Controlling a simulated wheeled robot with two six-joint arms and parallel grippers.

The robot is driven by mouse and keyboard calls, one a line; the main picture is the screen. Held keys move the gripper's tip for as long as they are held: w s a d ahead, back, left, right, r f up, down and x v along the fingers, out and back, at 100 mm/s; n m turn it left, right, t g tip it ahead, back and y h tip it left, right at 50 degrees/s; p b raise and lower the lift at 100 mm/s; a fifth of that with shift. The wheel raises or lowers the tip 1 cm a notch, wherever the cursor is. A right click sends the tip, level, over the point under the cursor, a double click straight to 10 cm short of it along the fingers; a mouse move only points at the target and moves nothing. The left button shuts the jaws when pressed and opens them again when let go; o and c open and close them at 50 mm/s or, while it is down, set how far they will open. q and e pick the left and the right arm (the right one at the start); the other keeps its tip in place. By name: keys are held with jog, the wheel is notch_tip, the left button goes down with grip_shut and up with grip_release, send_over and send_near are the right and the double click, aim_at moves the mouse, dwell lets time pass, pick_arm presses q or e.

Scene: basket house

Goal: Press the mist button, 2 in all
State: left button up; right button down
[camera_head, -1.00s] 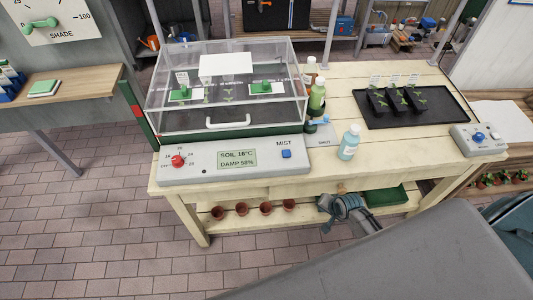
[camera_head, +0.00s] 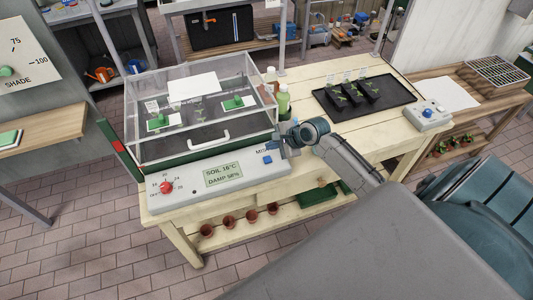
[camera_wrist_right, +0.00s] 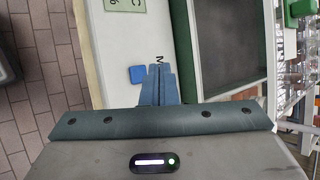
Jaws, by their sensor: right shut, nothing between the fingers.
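The blue mist button (camera_head: 267,160) sits at the right end of the grey control panel (camera_head: 205,186) in front of the clear propagator box. The panel's small screen (camera_head: 223,174) reads SOIL 16°C and DAMP 56%. My right gripper (camera_head: 286,150) is shut and empty, just right of the button, partly covering the MIST label. My left gripper is not in view.
The clear-lidded propagator (camera_head: 205,105) stands right behind the panel. A green-labelled bottle (camera_head: 283,101) is close behind my right gripper. A black seedling tray (camera_head: 364,95) and a white control box (camera_head: 428,116) occupy the bench's right side. A red knob (camera_head: 166,187) is on the panel's left.

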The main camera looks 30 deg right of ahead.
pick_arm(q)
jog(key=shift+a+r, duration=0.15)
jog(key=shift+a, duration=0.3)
pick_arm(e)
jog(key=r, duration=0.1)
jog(key=w+r+m, duration=0.1)
jog(key=r, duration=0.1)
jog(key=shift+w+d+m+t, duration=0.2)
jog(key=shift+w+m+t, duration=0.1)
jog(key=shift+f, duration=0.25)
jog(key=b, duration=1)
send_over(270, 160)
notch_tip(270, 160, down, 7)
jog(key=shift+d+r, duration=0.1)
jog(key=shift+r, duration=0.1)
jog(key=shift+f+p, duration=0.3)
jog(key=shift+p, duration=0.15)
jog(key=shift+f, duration=0.65)
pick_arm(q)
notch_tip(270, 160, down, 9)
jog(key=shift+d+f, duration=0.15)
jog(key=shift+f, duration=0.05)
